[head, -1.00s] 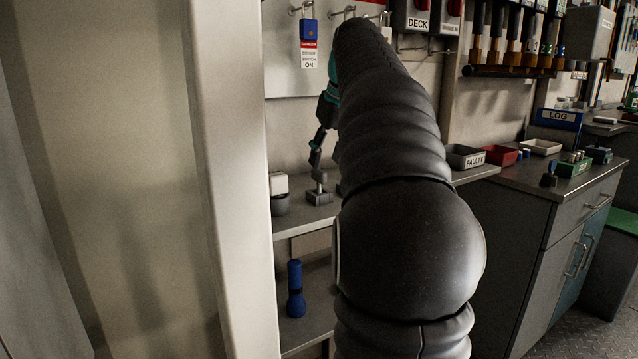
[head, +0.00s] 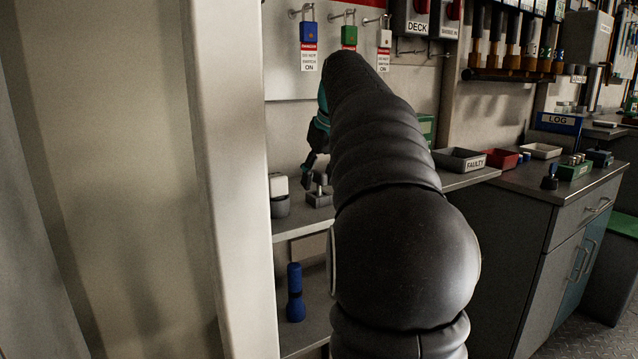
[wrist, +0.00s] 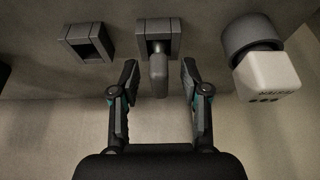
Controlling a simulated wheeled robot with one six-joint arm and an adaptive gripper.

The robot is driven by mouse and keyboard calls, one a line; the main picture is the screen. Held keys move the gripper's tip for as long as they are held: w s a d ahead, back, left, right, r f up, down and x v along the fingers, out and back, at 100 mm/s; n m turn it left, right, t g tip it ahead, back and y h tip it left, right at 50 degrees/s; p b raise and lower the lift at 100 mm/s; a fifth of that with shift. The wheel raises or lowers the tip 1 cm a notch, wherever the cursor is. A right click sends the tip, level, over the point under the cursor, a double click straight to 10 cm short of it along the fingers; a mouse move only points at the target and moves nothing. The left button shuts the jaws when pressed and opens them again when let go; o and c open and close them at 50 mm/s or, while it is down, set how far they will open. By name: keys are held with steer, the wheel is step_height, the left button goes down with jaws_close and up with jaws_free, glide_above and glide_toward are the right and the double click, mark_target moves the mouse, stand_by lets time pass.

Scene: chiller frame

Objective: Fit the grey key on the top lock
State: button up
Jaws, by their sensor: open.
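The grey key (wrist: 159,74) stands in a square grey holder (wrist: 147,27) in the wrist view. My gripper (wrist: 159,68) is open, with one finger on each side of the key and a gap visible on both sides. In the head view the holder (head: 319,199) is on the shelf, and my gripper (head: 309,178) is beside the key there, partly hidden by my arm. I cannot tell which thing is the top lock. A blue padlock (head: 307,32), a green padlock (head: 349,35) and a whitish padlock (head: 384,38) hang on wall hooks above.
An empty square holder (wrist: 87,44) is left of the key's holder in the wrist view. A white block (wrist: 266,80) on a round grey cup (wrist: 250,35) is close on the right. A pale post (head: 232,180) stands left of the shelf. A blue torch (head: 295,292) stands below.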

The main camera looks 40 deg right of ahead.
jaws_close()
steer(key=shift+r, duration=0.55)
steer(key=r, duration=0.1)
steer(key=r+p, duration=0.1)
steer(key=r, duration=0.1)
steer(key=shift+s+d+r+p, duration=0.15)
steer(key=shift+d+r+p, duration=0.1)
steer(key=shift+r+p, duration=0.1)
steer(key=s+d+r+p, duration=0.2)
steer(key=s+d+r, duration=0.4)
steer(key=s+d, duration=0.1)
steer(key=shift+s, duration=0.75)
steer(key=shift+r, duration=0.1)
